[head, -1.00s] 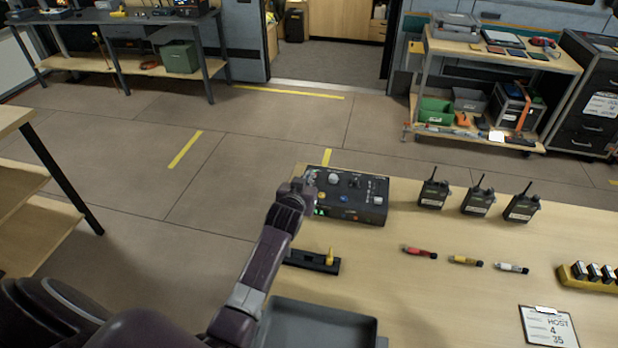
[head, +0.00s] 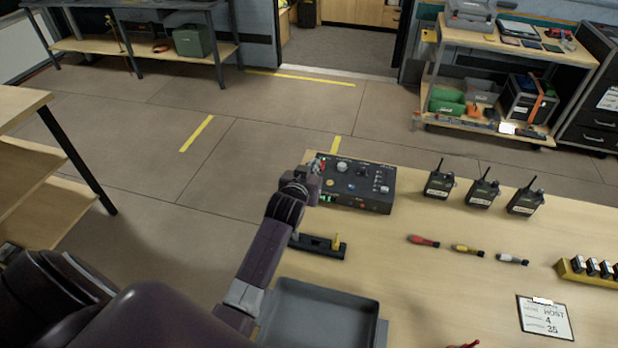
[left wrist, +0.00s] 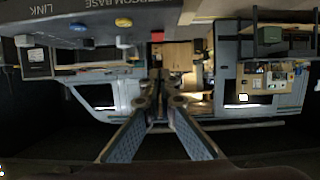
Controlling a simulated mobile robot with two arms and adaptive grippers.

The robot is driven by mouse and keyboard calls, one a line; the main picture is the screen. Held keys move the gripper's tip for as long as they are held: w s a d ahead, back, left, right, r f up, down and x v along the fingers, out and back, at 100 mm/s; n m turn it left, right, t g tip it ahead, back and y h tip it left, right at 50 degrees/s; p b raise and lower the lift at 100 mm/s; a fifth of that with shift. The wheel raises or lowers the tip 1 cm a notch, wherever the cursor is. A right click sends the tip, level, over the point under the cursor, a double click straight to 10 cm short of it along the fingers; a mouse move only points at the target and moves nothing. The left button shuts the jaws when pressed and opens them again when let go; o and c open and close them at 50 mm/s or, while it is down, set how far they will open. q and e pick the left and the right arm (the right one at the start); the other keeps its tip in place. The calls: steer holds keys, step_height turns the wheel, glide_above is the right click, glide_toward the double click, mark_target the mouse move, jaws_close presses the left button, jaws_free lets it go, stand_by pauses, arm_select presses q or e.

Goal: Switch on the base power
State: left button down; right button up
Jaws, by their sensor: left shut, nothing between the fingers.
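The intercom base (head: 365,200) is a black box with knobs and buttons on its top, at the far left of the wooden table. A small red part (head: 321,166) shows at its left end, with green lights on its front. My left gripper (head: 314,174) is at the box's left end, its fingers shut and empty. Whether it touches the box cannot be told. In the left wrist view the shut fingers (left wrist: 160,88) point away, below the base's upside-down panel (left wrist: 75,14) with yellow, blue and red controls. My right gripper is not in view.
A black holder with a yellow part (head: 318,246) and a grey tray (head: 322,312) lie nearer me. A clipboard (head: 546,318) lies at right.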

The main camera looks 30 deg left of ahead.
arm_select(q)
steer(key=v, duration=0.2)
steer(key=f+v, duration=0.1)
steer(key=v, duration=0.2)
steer(key=shift+s+d+b, duration=0.15)
steer(key=shift+s+b, duration=0.25)
steer(key=shift+f, duration=0.15)
